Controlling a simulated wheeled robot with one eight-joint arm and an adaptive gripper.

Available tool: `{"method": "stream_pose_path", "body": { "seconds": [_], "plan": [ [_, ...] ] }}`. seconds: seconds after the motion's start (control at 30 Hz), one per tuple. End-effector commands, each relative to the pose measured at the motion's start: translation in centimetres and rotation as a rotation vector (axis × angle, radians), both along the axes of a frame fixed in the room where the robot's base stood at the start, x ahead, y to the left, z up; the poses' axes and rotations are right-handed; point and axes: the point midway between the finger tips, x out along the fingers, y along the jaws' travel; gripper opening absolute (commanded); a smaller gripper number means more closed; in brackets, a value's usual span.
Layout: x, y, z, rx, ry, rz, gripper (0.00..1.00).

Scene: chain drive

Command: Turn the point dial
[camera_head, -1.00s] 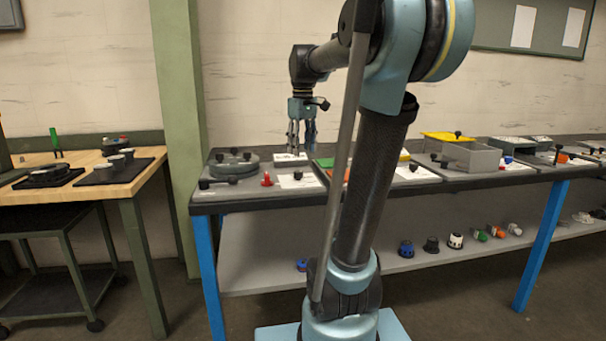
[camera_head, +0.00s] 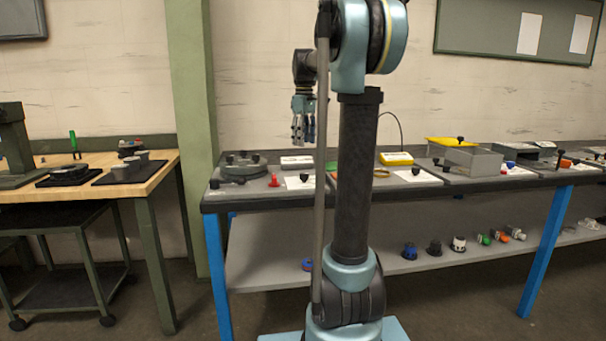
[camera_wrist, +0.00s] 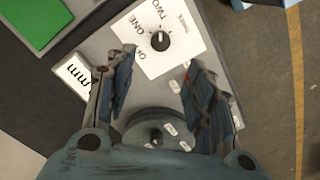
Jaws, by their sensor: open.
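The wrist view shows two dials; I cannot tell which is the point dial. One is a black knob with a white pointer mark (camera_wrist: 160,41) on a white card (camera_wrist: 178,62) lettered OFF, ONE, TWO and THREE. The other is a round grey disc (camera_wrist: 128,125) with a dark centre knob and small white labels, partly hidden by my gripper. My gripper (camera_wrist: 155,88) is open and empty, its fingers apart with the card beyond them. In the head view my gripper (camera_head: 302,141) hangs above the bench, apart from the round grey disc (camera_head: 240,171) and the black knob (camera_head: 304,178).
A red piece (camera_head: 273,181) stands between disc and card. A white box (camera_head: 297,162) lies behind; a yellow device (camera_head: 396,158) and grey box (camera_head: 473,161) are farther right. In the wrist view, a green panel (camera_wrist: 35,20) and a white "mm" label (camera_wrist: 75,72) are at left.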

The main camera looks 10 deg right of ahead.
Motion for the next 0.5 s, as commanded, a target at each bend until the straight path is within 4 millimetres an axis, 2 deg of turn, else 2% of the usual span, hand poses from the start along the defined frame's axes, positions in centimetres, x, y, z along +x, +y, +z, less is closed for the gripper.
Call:
{"method": "stream_pose_path", "body": {
  "seconds": [0.5],
  "plan": [
    [0.0,0.0,-9.1,0.0,0.0,-0.001,0.49]
  ]
}}
